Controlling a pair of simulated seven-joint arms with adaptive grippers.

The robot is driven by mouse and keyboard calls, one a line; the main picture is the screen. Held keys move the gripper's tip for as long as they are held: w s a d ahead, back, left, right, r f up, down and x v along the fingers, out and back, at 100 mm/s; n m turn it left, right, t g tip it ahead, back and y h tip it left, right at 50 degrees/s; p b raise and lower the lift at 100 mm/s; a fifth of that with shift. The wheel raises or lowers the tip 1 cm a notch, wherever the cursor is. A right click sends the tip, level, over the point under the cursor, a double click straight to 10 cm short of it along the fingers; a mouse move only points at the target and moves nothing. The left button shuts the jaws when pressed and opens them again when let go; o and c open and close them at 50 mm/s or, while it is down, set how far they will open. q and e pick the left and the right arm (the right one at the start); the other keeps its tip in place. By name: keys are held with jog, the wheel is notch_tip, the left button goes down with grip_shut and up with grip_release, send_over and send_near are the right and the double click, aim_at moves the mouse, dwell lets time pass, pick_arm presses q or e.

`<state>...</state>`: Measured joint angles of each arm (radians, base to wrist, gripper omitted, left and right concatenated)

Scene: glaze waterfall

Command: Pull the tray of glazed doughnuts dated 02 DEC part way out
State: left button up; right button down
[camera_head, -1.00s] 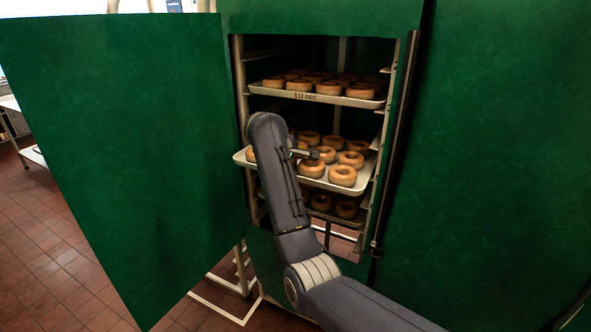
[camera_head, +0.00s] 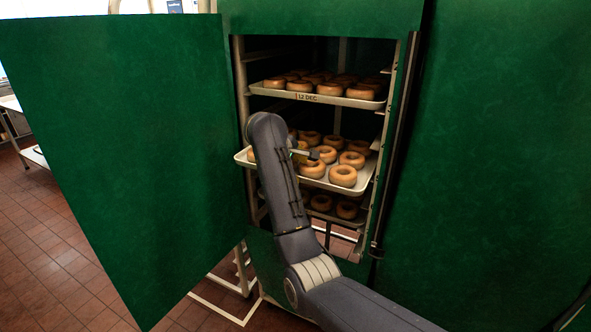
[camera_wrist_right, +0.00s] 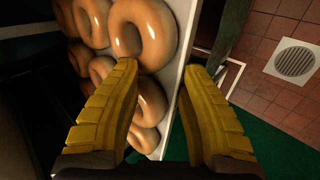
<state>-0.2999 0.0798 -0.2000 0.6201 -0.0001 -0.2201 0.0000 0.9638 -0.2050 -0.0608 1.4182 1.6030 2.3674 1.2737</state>
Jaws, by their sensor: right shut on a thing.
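A tray of glazed doughnuts (camera_head: 318,182) in the middle of the rack sticks out past the trays above and below it. Any date on its front edge is hidden behind my right arm. My right gripper (camera_wrist_right: 160,72) is shut on this tray's rim; its yellow fingers lie on either side of the pale rim (camera_wrist_right: 184,45) in the right wrist view. In the head view the arm hides most of the gripper. The upper tray (camera_head: 340,100), labelled 12 DEC, sits inside the rack with its doughnuts. My left gripper is not in view.
A lower tray's doughnuts (camera_head: 346,211) show under the middle one. A green door (camera_head: 120,150) stands open at the left, and a green panel (camera_head: 490,150) closes off the right. Tiled floor (camera_head: 60,260) lies at the lower left. A round drain (camera_wrist_right: 296,62) shows in the wrist view.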

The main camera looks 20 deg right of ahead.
jog(key=shift+s+f, duration=0.1)
jog(key=shift+f, duration=0.15)
jog(key=shift+s+a+r, duration=0.1)
jog(key=shift+s+a, duration=0.6)
jog(key=shift+s, duration=0.15)
jog(key=c, duration=2.2)
grip_release()
jog(key=c, duration=1.7)
grip_release()
jog(key=shift+r, duration=0.15)
notch_tip(320, 180, up, 10)
jog(key=shift+f, duration=0.1)
